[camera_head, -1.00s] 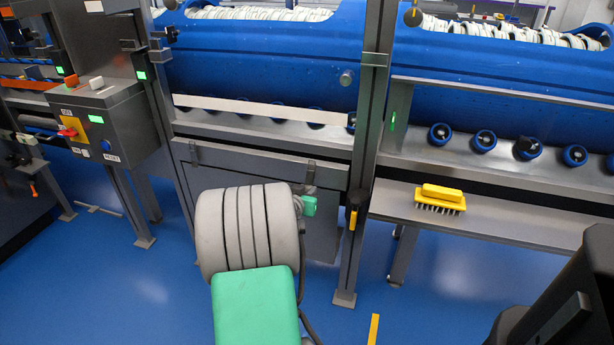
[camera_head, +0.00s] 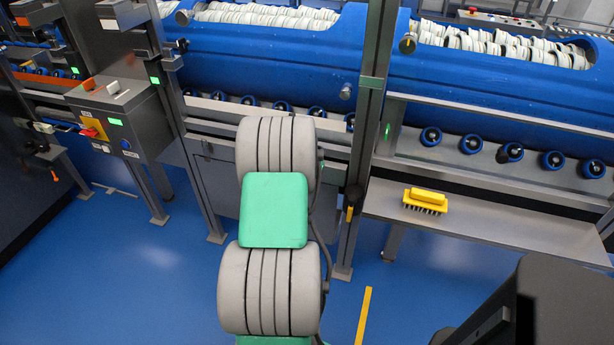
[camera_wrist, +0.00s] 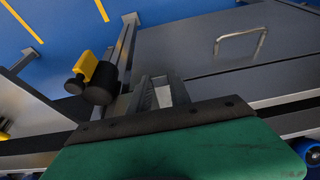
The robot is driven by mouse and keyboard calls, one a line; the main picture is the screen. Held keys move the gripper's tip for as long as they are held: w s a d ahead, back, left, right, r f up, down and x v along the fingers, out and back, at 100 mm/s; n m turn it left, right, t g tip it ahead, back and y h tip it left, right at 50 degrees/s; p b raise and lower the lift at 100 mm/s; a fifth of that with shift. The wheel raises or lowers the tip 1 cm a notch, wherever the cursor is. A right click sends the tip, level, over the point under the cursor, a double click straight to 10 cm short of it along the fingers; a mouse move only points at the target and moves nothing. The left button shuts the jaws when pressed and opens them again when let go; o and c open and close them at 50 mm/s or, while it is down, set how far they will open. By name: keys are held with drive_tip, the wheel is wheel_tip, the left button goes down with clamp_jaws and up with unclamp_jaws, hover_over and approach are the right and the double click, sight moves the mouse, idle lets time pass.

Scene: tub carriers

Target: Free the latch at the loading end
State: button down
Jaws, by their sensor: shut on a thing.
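My gripper shows only in the wrist view, with its grey fingers (camera_wrist: 158,93) beyond a dark bar and green housing. It is shut on a small pale piece between the fingers. I cannot tell whether this piece is the latch. The fingers are close to steel framework. A black knob with a yellow handle (camera_wrist: 96,74) lies just left of the fingers, apart from them. The same knob and yellow handle sit on the steel post in the head view (camera_head: 351,207). In that view my own arm hides the gripper and what it holds.
Blue tubs (camera_head: 262,45) filled with pale rings stand behind the frame above rollers (camera_head: 431,136). A yellow brush (camera_head: 425,199) lies on the steel shelf (camera_head: 480,222) at right. A control box (camera_head: 120,118) stands at left.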

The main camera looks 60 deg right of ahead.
drive_tip(key=shift+d+r+y+p, duration=0.1)
drive_tip(key=shift+r+y+p, duration=0.2)
drive_tip(key=shift+y+p, duration=0.15)
drive_tip(key=c, duration=1.2)
unclamp_jaws()
drive_tip(key=v, duration=0.7)
drive_tip(key=shift+r, duration=0.4)
